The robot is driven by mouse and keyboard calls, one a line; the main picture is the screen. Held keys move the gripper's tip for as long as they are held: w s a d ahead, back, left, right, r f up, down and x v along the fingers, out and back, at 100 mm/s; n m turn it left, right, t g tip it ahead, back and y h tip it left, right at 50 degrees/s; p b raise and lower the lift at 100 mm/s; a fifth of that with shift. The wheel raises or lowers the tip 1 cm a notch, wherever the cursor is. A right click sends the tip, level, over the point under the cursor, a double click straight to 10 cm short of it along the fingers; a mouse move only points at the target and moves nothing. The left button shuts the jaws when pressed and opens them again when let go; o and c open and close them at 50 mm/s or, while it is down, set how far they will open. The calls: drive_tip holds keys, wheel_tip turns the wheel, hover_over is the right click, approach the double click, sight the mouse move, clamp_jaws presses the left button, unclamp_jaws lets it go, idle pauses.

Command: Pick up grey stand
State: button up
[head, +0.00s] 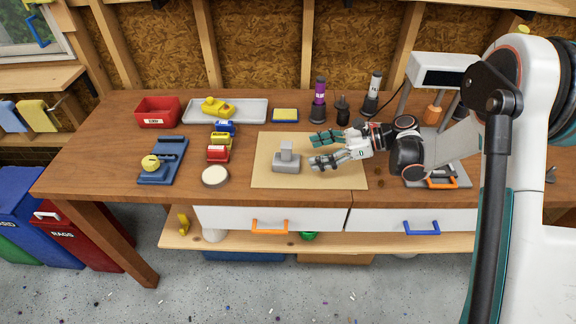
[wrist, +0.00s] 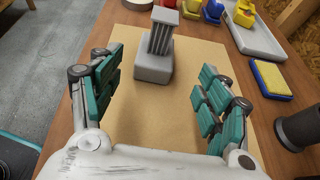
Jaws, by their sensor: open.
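The grey stand (head: 286,161) is a wide base with a narrower ribbed block rising from it. It stands upright on a tan board (head: 335,180) on the workbench. My gripper (head: 314,151) is just to the right of the stand in the head view, fingers pointing at it. In the wrist view the grey stand (wrist: 154,58) sits ahead of the gap between the teal finger pads of my gripper (wrist: 158,95). The fingers are open, empty and apart from the stand.
Left of the board are small blue, yellow and red pieces (head: 218,153), a round white-topped disc (head: 215,177) and a blue holder (head: 165,160). Behind are a grey tray (head: 254,115), a yellow-blue sponge-like block (head: 285,115) and dark upright tools (head: 342,110). The board around the stand is clear.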

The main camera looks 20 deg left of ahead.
sight(291, 158)
drive_tip(key=x, duration=0.4)
drive_tip(key=shift+a+f+b, duration=0.2)
drive_tip(key=shift+a+b, duration=0.05)
drive_tip(key=shift+b, duration=0.1)
drive_tip(key=shift+s+b+x, duration=0.1)
drive_tip(key=shift+b+x, duration=0.4)
drive_tip(key=shift+x, duration=0.9)
drive_tip(key=shift+s+b+x, duration=0.15)
drive_tip(key=shift+b+x, duration=0.3)
drive_tip(key=shift+x, duration=0.9)
drive_tip(key=shift+d+r, duration=0.1)
drive_tip(key=c, duration=1.2)
